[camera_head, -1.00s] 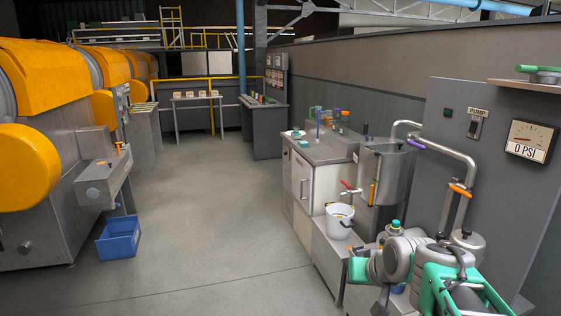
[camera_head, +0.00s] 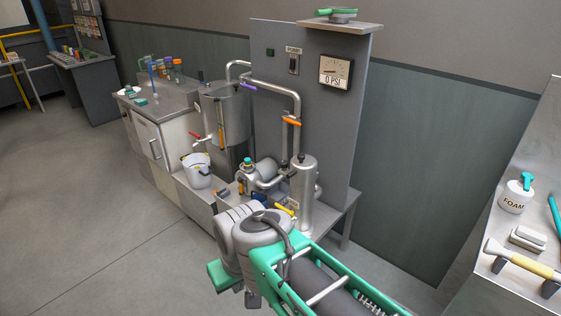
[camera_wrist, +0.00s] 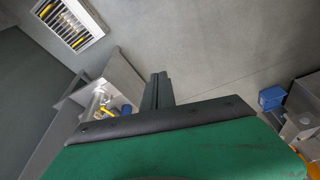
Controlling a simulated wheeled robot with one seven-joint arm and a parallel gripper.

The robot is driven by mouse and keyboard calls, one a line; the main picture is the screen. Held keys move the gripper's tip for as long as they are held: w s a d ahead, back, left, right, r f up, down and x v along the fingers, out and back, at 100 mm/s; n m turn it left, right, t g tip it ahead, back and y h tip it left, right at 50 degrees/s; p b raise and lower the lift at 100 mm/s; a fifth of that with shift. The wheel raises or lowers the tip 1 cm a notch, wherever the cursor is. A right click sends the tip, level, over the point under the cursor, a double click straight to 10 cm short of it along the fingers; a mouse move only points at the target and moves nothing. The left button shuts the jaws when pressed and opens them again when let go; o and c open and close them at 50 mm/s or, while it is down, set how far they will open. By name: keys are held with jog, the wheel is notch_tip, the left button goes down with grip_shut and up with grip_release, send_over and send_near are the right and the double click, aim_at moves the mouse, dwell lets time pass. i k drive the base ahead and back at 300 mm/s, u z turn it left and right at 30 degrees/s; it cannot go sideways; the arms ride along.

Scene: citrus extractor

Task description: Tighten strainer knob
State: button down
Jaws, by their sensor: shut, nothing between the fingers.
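A tall steel cylinder (camera_head: 303,190) with a small dark knob (camera_head: 301,157) on top stands on the low steel bench in the head view. Left of it is a pump body with a teal cap (camera_head: 247,161). I cannot tell for sure which of these is the strainer knob. My gripper (camera_wrist: 158,88) shows in the wrist view as dark fingers shut together, empty, pointing at the floor and bench side. In the head view my arm covers the lower middle, in front of the bench, and the fingertips cannot be made out. The gripper is apart from both knob and cap.
A white bucket (camera_head: 197,170) stands under a red-handled tap by a steel tank (camera_head: 226,112). Pipes with purple and orange handles run before a grey panel with a gauge (camera_head: 334,72) reading 0 PSI. A side table (camera_head: 485,285) holds a foam pot and brush. Floor at left is clear.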

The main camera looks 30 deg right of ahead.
aim_at(283, 164)
jog(key=z, duration=0.35)
jog(key=i, duration=1.05)
jog(key=u, duration=0.4)
jog(key=i, duration=0.9)
jog(key=u, duration=0.65)
